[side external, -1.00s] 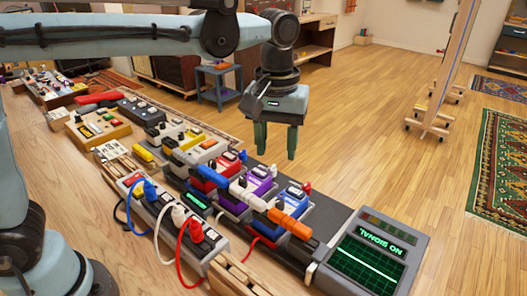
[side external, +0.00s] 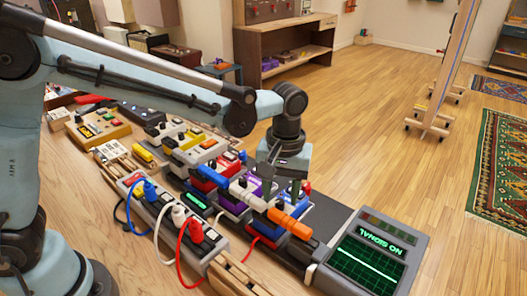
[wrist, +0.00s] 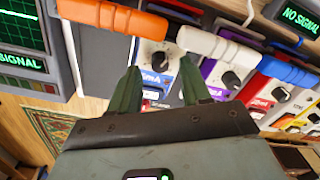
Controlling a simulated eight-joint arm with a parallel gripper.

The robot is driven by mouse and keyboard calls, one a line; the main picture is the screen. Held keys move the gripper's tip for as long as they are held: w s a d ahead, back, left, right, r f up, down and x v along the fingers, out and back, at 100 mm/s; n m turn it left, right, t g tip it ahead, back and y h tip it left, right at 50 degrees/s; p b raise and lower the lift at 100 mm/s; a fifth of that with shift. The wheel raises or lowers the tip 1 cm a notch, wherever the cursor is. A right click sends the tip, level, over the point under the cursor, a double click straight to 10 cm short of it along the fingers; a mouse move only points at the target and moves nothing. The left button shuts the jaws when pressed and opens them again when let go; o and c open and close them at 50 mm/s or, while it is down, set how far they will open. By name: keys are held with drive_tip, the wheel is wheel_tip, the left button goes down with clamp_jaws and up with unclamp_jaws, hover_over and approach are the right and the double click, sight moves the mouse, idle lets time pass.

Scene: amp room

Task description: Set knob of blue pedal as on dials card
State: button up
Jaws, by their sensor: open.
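The blue pedal (side external: 261,229) is at the near right end of the pedal row, beside an orange plug (side external: 289,222). In the wrist view its pale top plate (wrist: 171,68) carries a dark knob with a light pointer (wrist: 158,60). My gripper (side external: 282,186) points down over this pedal. In the wrist view my gripper (wrist: 160,69) is open, with one green finger on each side of the knob; I cannot tell whether they touch it. I cannot make out the dials card for certain.
A purple pedal (wrist: 208,68) and a red pedal (wrist: 250,89) stand close beside the blue one. A white plug (side external: 246,193) is near the fingers. A scope (side external: 368,262) reading NO SIGNAL stands at the right. A power strip (side external: 170,222) with cables lies in front.

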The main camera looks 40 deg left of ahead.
drive_tip(key=shift+f, duration=0.75)
clamp_jaws()
